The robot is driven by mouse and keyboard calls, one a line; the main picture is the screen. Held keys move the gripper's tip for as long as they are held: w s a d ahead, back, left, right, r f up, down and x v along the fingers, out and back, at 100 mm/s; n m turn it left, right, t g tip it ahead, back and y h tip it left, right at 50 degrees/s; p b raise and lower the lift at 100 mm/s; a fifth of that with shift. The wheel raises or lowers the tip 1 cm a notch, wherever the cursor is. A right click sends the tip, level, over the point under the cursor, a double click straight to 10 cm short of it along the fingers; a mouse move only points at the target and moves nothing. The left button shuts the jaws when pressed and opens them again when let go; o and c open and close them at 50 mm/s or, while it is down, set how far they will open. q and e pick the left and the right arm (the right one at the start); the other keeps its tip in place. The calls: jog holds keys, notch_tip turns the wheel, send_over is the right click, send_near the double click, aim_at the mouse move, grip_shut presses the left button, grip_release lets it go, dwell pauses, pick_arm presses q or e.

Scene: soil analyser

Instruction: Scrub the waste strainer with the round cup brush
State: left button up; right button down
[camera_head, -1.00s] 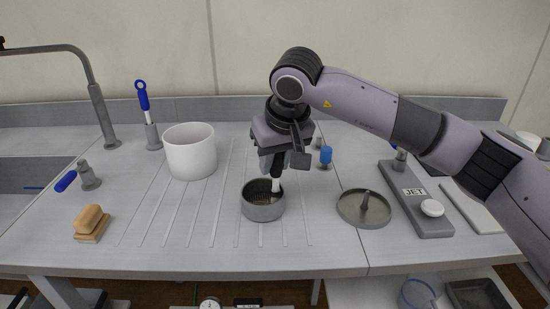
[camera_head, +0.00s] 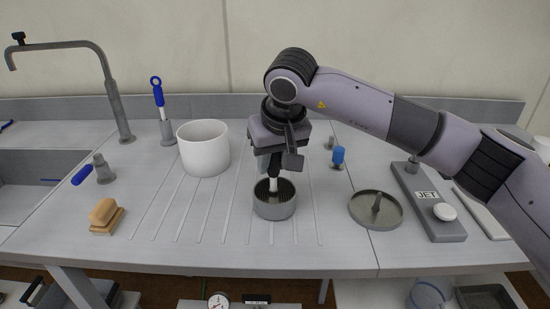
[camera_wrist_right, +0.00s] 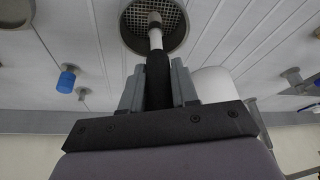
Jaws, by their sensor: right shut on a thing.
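The waste strainer (camera_head: 275,210), a short round metal cup with a mesh floor, stands on the ribbed drainer. Its mesh shows at the top of the right wrist view (camera_wrist_right: 178,22). My right gripper (camera_head: 274,166) is above the strainer, shut on the black handle of the round cup brush (camera_wrist_right: 157,75). The brush points down with its white shaft and small brownish head inside the strainer's rim, near the middle. In the right wrist view the head lies over the mesh; I cannot tell whether it touches. My left gripper is not in view.
A white tub (camera_head: 203,150) stands behind left of the strainer. A wooden brush (camera_head: 105,214) lies at the left. A round metal dish (camera_head: 375,210) and a grey JET stand (camera_head: 428,205) are at the right. A blue-topped piece (camera_head: 338,156) stands behind. The drainer in front is clear.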

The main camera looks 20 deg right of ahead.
jog(key=shift+w+a+f, duration=0.1)
jog(key=shift+w+a, duration=0.05)
jog(key=shift+a, duration=0.45)
jog(key=shift+w+a, duration=0.1)
jog(key=shift+a, duration=0.45)
jog(key=shift+s+d, duration=0.15)
jog(key=shift+d, duration=0.5)
jog(key=shift+s+d, duration=0.15)
jog(key=shift+d, duration=0.5)
jog(key=shift+d, duration=0.1)
jog(key=shift+s+d, duration=0.25)
jog(key=shift+d, duration=0.95)
jog(key=shift+b, duration=0.3)
